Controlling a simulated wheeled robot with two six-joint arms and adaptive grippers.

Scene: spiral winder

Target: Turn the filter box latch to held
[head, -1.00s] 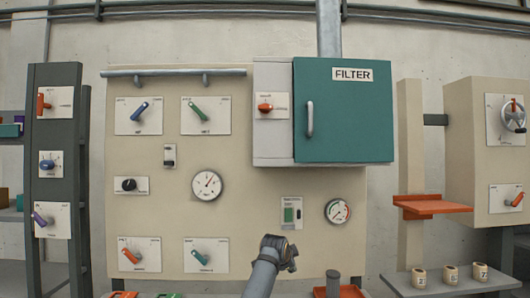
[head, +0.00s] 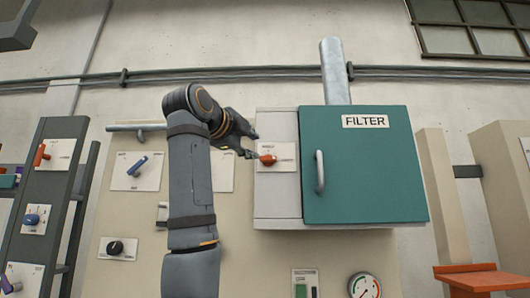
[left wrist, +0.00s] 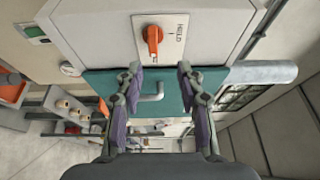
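The filter box has a closed teal door (head: 372,185) labelled FILTER and a pale grey panel (head: 278,205) at its left. The orange latch (head: 267,160) sits on a white plate on that panel, its handle lying roughly sideways. In the left wrist view the latch (left wrist: 152,42) stands upright in the picture, with the printed word HELD beside it. My left gripper (head: 250,146) is just left of the latch in the head view. In the wrist view its fingers (left wrist: 160,72) are apart with nothing between them, and the latch is ahead of them. My right gripper is not in view.
A bar handle (head: 319,172) stands out from the door, close right of the latch. A grey pipe (head: 336,75) rises from the box. The board at left carries other knobs, including a blue one (head: 138,166). An orange shelf (head: 480,278) is at lower right.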

